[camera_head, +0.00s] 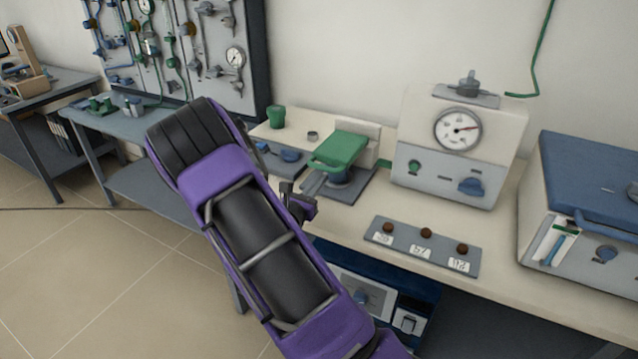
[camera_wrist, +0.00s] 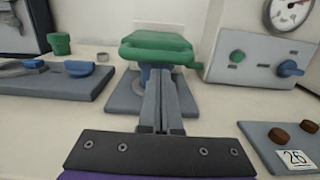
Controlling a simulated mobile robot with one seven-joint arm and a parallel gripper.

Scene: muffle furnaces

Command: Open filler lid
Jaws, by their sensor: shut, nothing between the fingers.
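The green filler lid (camera_head: 342,148) lies flat over a blue neck (camera_head: 342,176) on a grey base plate (camera_head: 352,194) on the bench. In the wrist view the lid (camera_wrist: 158,46) is straight ahead, with its front edge facing me. My gripper (camera_head: 314,181) is shut and empty, just in front of the lid and low near its front edge. In the wrist view the closed fingertips (camera_wrist: 158,72) appear just below the lid and hide much of the neck. I cannot tell whether they touch the lid.
A gauge box (camera_head: 460,145) stands right of the lid. A panel with brown knobs (camera_head: 422,246) lies at the bench front. A grey plate with blue handles (camera_wrist: 55,82) and a green cup (camera_wrist: 60,43) are to the left. A blue-topped furnace (camera_head: 590,185) is far right.

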